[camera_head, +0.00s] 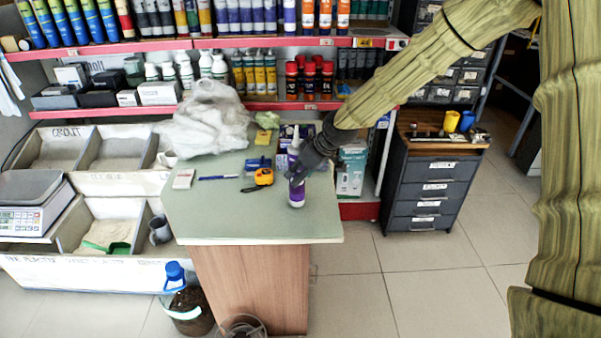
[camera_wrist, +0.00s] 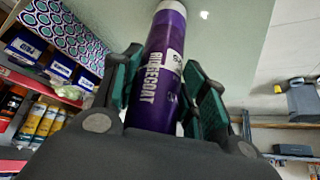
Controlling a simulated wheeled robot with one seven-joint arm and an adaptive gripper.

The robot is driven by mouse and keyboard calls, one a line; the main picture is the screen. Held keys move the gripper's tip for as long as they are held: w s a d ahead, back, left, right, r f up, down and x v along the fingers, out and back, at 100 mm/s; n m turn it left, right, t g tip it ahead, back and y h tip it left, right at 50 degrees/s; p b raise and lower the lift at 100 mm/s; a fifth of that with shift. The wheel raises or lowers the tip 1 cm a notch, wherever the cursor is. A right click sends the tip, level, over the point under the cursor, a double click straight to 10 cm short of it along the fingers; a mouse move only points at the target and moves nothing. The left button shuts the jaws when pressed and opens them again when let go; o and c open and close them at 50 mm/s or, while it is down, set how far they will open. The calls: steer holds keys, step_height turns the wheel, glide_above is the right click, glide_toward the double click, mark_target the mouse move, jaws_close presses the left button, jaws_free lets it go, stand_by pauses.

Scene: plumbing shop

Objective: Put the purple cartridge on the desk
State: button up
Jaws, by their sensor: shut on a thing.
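The purple cartridge (camera_wrist: 158,70) has white lettering and a pale end, and it lies between the two green-padded fingers of my gripper (camera_wrist: 172,88) in the wrist view. In the head view the purple cartridge (camera_head: 297,193) is upright at the right part of the desk (camera_head: 220,222), with my gripper (camera_head: 298,172) around its middle. My gripper is shut on it. The cartridge's lower end is over the green desk top; I cannot tell whether it touches the surface. The gripper hides part of the cartridge.
An orange tape measure (camera_head: 263,177), a blue pen (camera_head: 217,177) and a small white box (camera_head: 183,179) lie left of the cartridge. A crumpled plastic bag (camera_head: 205,120) is at the desk's back. The desk's front is clear. A grey drawer cabinet (camera_head: 428,190) stands right.

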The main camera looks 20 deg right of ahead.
steer(key=shift+f, duration=0.1)
steer(key=shift+f, duration=0.15)
steer(key=o, duration=1.4)
steer(key=v, duration=1.2)
